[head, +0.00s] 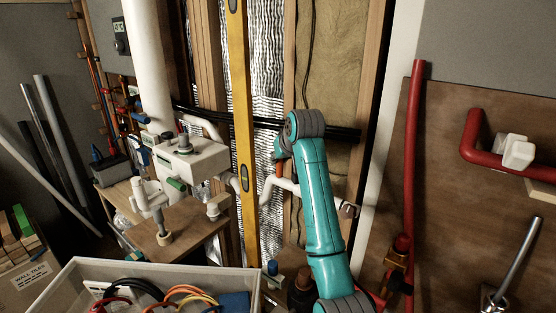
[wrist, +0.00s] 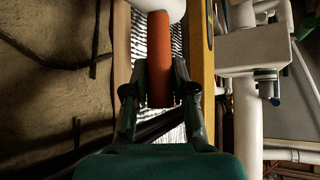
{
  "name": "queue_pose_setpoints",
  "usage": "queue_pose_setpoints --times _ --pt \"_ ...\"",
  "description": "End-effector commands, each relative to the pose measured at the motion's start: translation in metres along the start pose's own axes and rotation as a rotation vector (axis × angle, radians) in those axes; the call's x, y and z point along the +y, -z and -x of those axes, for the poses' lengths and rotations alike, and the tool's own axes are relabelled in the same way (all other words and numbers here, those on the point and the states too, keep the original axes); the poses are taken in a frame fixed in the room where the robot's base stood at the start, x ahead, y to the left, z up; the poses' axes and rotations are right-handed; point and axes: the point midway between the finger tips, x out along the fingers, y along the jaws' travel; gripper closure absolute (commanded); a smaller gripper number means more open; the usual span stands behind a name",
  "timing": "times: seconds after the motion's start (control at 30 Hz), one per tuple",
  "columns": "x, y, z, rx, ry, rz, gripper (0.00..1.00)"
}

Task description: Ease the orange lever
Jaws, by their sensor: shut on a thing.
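The orange lever (wrist: 159,45) stands upright in the middle of the wrist view, with its upper end against a rounded white part. My gripper (wrist: 161,76) has one finger on each side of the lever's lower part and is shut on it. In the head view, a small piece of the orange lever (head: 279,168) shows beside the white pipe, left of my teal arm. My gripper is mostly hidden there behind my own arm.
A yellow spirit level (head: 243,150) stands upright just left of the lever. A white heater box (head: 190,163) is further left. A black pipe (head: 340,134) crosses behind my arm. A bin of cables (head: 65,285) stands in front, and a red pipe (head: 412,180) is at right.

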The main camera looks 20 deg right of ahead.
Motion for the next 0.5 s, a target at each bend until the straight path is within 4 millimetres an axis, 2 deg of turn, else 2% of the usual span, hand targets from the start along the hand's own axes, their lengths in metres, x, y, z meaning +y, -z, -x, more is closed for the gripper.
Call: queue_pose_setpoints --times 0.47,0.5 --pt "0.0014 0.0006 -0.0011 -0.008 0.009 -0.011 1.00" --pt "0.0015 0.0006 -0.0011 -0.008 0.008 -0.011 0.70"
